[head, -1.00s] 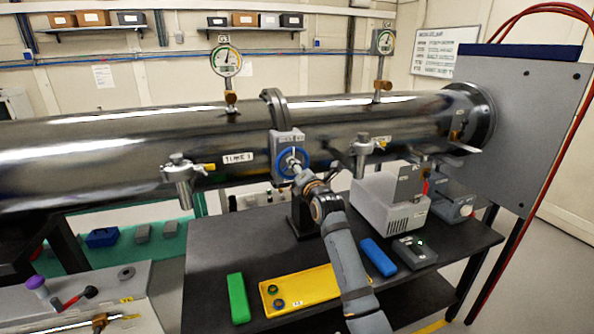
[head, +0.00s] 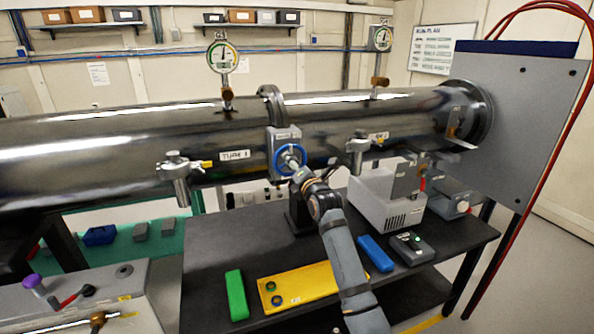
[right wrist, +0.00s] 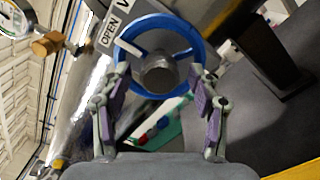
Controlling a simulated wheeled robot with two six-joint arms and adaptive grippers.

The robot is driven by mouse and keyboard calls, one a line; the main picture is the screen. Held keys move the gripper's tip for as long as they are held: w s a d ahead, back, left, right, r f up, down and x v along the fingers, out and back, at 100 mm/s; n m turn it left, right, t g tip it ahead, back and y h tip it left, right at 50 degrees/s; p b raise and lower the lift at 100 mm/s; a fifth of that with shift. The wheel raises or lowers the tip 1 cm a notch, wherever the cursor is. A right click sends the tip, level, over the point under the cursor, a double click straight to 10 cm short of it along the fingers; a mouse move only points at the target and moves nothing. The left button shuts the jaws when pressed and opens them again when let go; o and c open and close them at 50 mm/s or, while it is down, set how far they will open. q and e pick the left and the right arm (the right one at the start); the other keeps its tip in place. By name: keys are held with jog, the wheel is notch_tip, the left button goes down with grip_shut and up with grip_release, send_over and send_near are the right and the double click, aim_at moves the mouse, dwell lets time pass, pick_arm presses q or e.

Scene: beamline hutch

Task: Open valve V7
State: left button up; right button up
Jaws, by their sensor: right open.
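The valve with the blue handwheel (head: 286,152) is on the big steel pipe (head: 110,150), in the middle of the head view. In the right wrist view the blue handwheel (right wrist: 160,52) with its grey hub faces me, and a label plate reading "OPEN" (right wrist: 110,32) is behind it. My right gripper (head: 292,163) is at the front of the wheel. In the right wrist view its open fingers (right wrist: 158,88) stand on the left and right of the wheel's lower rim. Whether they touch the rim is unclear. My left gripper is not in view.
Below the pipe a dark table (head: 250,240) holds a yellow tray (head: 305,284), a green block (head: 236,295), a blue block (head: 376,253) and a grey box (head: 385,205). Gauges (head: 222,55) and side valves (head: 178,172) stick out from the pipe.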

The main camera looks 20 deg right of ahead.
jog(key=s, duration=1.1)
jog(key=shift+s+d, duration=0.2)
jog(key=shift+s, duration=0.2)
jog(key=s+d+f+m+g, duration=0.1)
jog(key=f+m+g, duration=0.15)
jog(key=f, duration=1.05)
jog(key=s+d+f+m+g+h, duration=0.15)
jog(key=f+m, duration=0.25)
jog(key=f, duration=0.9)
jog(key=s+f+m+g+y, duration=0.1)
jog(key=s+f+m+g, duration=0.2)
jog(key=f, duration=1)
jog(key=s+d+f+m+g, duration=0.2)
jog(key=s+f+m+g, duration=0.6)
jog(key=s+f, duration=1.8)
jog(key=s+f+m+g, duration=0.1)
jog(key=s+f+m, duration=0.3)
jog(key=s, duration=0.7)
jog(key=s+f+m, duration=0.3)
jog(key=s+f, duration=0.2)
jog(key=s, duration=0.7)
jog(key=shift+d+m+g+h, duration=0.35)
jog(key=shift+d+g+h, duration=0.05)
jog(key=shift+d+h, duration=0.05)
